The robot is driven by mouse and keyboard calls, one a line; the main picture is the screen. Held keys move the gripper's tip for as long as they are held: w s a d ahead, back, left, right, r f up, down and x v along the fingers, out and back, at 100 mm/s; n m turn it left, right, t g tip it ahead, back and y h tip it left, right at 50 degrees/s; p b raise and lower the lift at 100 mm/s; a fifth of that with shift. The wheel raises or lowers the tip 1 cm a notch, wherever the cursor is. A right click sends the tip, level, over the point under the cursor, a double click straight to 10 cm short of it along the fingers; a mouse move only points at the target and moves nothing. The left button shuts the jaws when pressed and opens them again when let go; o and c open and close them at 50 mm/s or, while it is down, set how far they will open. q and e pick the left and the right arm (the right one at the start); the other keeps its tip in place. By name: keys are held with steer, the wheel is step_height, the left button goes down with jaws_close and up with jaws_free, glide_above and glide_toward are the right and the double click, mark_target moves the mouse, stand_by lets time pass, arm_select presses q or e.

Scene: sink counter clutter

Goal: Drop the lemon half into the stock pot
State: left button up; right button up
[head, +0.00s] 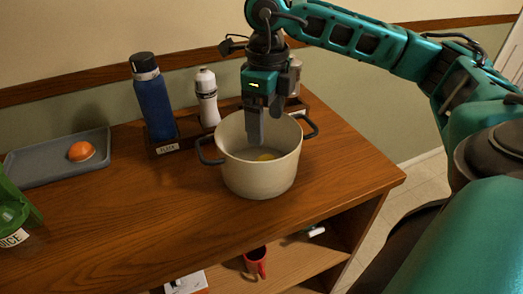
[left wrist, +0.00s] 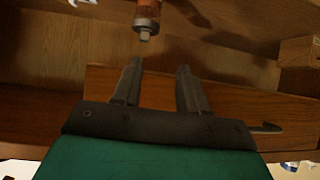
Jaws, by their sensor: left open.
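The cream stock pot (head: 258,180) with two dark handles stands upright on the wooden counter in the head view. A yellow piece, which looks like the lemon half (head: 266,156), lies low inside the pot. My right gripper (head: 263,132) points down over the pot's mouth, above the yellow piece and apart from it. Its fingers are seen nearly side on, so their gap is unclear. My left gripper (left wrist: 157,68) shows only in the left wrist view, open, with nothing between its fingers.
A grey tray (head: 40,172) with an orange half (head: 81,151) lies at left. A blue bottle (head: 152,98) and white bottle (head: 207,97) stand behind the pot. A green container (head: 14,210) is at the left edge. Counter in front is clear.

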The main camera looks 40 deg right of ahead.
arm_select(q)
steer(key=shift+s+a+f, duration=0.1)
arm_select(e)
steer(key=shift+o, duration=0.2)
arm_select(q)
steer(key=r+p, duration=0.2)
steer(key=p, duration=0.1)
steer(key=a+r+p, duration=0.1)
steer(key=shift+s+y, duration=0.3)
arm_select(e)
step_height(320, 180, up, 13)
arm_select(q)
steer(key=shift+d, duration=0.15)
arm_select(e)
steer(key=shift+f, duration=0.1)
